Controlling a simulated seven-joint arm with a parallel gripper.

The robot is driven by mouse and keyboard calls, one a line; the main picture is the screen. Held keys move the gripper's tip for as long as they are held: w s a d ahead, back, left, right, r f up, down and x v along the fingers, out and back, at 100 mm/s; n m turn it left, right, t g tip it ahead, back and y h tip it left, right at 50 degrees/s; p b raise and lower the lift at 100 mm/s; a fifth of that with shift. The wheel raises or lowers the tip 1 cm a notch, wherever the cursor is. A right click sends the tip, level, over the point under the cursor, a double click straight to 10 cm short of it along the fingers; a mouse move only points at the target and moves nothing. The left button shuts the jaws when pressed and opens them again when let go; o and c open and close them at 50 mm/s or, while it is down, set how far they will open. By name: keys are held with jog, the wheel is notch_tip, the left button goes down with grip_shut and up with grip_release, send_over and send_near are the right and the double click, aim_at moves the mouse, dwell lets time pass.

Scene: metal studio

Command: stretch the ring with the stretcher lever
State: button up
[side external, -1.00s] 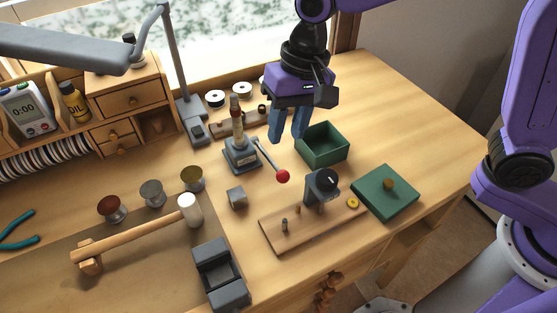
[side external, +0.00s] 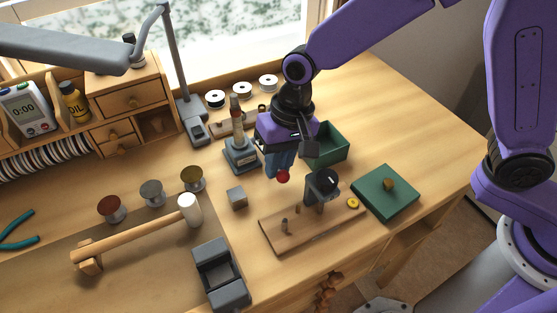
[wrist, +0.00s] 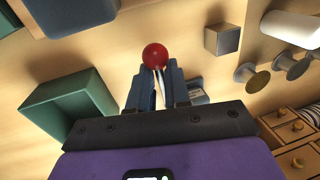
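The ring stretcher (side external: 240,155) stands upright on the bench, a grey base with a tapered post. Its lever ends in a red ball (side external: 283,177), which also shows in the wrist view (wrist: 155,55). My gripper (side external: 279,170) points down at the lever's end. In the wrist view, my fingers (wrist: 159,78) stand close together on both sides of the thin silver lever rod (wrist: 160,92), with the ball just past their tips. They look shut on the rod, below the ball. I cannot make out a ring on the post.
A green open box (side external: 330,147) stands right behind my gripper. A wooden board (side external: 290,228) with a dark-knobbed grey device (side external: 322,187) lies in front, beside a green lid (side external: 386,193). A small grey cube (side external: 237,197) and a mallet (side external: 140,231) lie to the left.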

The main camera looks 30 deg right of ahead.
grip_shut()
jog(key=shift+s, duration=0.3)
dwell(0.9)
jog(key=shift+a, duration=0.1)
jog(key=shift+w+a+r+g, duration=0.1)
jog(key=shift+w+r+g, duration=0.25)
jog(key=shift+r+g, duration=0.35)
jog(key=shift+w+r+g, duration=0.35)
jog(key=shift+r+g, duration=0.25)
jog(key=shift+g, duration=0.1)
jog(key=w+r, duration=0.2)
jog(key=r, duration=0.1)
jog(key=shift+w+r, duration=0.1)
jog(key=shift+w, duration=0.3)
jog(key=shift+w+r, duration=0.4)
jog(key=shift+w, duration=0.55)
jog(key=shift+w+d+r, duration=0.1)
jog(key=shift+w+d, duration=0.1)
jog(key=shift+w, duration=0.1)
